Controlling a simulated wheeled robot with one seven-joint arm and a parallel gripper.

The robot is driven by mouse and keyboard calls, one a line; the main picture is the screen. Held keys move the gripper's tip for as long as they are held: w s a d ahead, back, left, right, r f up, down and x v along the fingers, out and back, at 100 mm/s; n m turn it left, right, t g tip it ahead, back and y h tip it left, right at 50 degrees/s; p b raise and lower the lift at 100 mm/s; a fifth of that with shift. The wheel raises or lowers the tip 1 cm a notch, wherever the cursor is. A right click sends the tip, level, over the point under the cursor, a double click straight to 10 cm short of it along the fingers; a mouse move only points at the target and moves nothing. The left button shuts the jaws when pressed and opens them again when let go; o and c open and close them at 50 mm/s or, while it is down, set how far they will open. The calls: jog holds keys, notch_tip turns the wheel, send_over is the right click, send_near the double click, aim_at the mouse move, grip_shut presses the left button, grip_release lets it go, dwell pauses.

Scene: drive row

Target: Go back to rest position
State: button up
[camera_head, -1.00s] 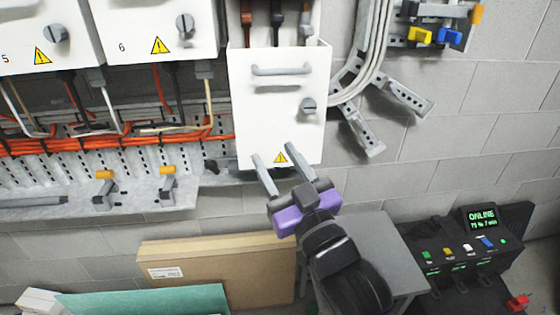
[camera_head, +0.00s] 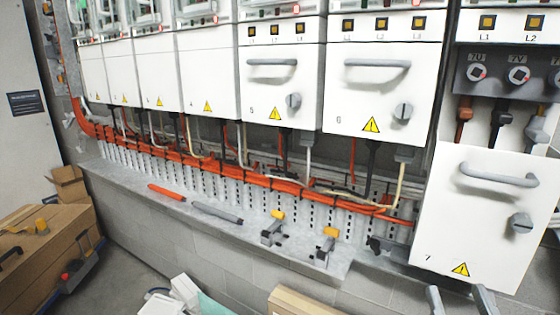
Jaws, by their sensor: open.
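My gripper (camera_head: 461,300) is at the bottom right edge of the head view, just below the white drawer front marked 7. Only its two grey fingers show, spread apart with nothing seen between them. The rest of the gripper and the arm are out of the picture. The drawer front 7 (camera_head: 470,222) hangs tilted, with a grey handle, a round knob and a yellow warning triangle. I cannot tell whether the fingers touch it.
A row of white drive cabinets (camera_head: 375,95) runs along the wall. A grey ledge (camera_head: 190,215) below holds tools and yellow-topped clamps. Orange cables (camera_head: 230,174) run above it. Cardboard boxes (camera_head: 45,250) stand at lower left, with some free floor beside them.

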jog(key=s+a+f+g+y, duration=0.1)
jog(key=s+a+f+g, duration=0.2)
jog(key=s+f, duration=0.6)
jog(key=s+a+f+g+y, duration=0.2)
jog(key=s+f, duration=0.8)
jog(key=s, duration=0.8)
jog(key=shift+a+f+g, duration=0.3)
jog(key=shift+a+g, duration=0.4)
jog(key=shift+g, duration=0.3)
